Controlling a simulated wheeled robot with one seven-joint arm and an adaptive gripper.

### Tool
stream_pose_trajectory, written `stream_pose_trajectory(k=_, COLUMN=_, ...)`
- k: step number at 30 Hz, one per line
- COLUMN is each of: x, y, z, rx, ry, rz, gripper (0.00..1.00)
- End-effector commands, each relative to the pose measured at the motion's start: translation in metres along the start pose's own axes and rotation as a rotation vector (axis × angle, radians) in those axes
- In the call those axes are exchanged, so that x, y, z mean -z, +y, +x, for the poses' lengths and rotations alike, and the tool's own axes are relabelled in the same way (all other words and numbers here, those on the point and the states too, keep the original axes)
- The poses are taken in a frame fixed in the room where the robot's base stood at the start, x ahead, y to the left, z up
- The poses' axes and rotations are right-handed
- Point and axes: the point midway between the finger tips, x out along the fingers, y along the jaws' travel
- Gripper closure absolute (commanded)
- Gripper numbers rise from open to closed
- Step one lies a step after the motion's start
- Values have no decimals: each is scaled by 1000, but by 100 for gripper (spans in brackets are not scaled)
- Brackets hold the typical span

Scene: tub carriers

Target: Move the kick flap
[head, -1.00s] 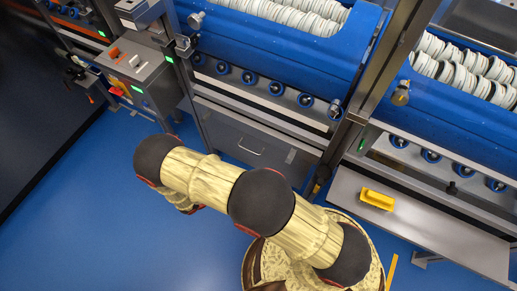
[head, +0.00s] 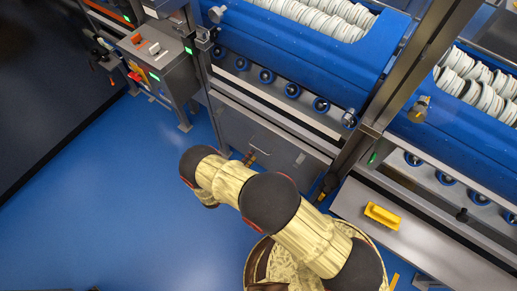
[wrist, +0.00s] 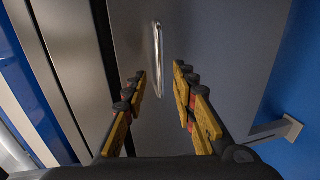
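The grey panel with a bar handle, which looks like the kick flap (head: 232,126), is low under the blue tub carrier in the head view. Its face also fills the middle of the wrist view (wrist: 220,60). Its thin metal handle (head: 259,146) shows in the wrist view (wrist: 157,60) as an upright bar. My gripper (wrist: 159,74) is open, with one yellow-padded finger on each side of the handle's lower end. Both fingers look apart from the bar. In the head view the gripper is small and partly hidden by my arm, close to the handle.
A grey plate with a yellow block (head: 382,216) juts out at the right. A steel post (head: 372,132) stands between the two carriers. A grey control box (head: 158,60) stands at the left. The blue floor (head: 110,190) is clear at the lower left.

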Motion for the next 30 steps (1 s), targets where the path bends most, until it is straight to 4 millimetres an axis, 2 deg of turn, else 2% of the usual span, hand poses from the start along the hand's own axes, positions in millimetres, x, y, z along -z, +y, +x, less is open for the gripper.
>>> stream_pose_trajectory(k=6, x=-1, y=-2, z=36, rx=1, ry=-4, rz=0, gripper=73)
stream_pose_trajectory(k=12, x=-2, y=-1, z=58, rx=1, ry=-4, rz=-2, gripper=73)
stream_pose_trajectory(k=23, x=-1, y=0, z=64, rx=1, ry=-1, rz=-3, gripper=73)
stream_pose_trajectory(k=30, x=-1, y=0, z=64, rx=1, ry=-1, rz=-3, gripper=85)
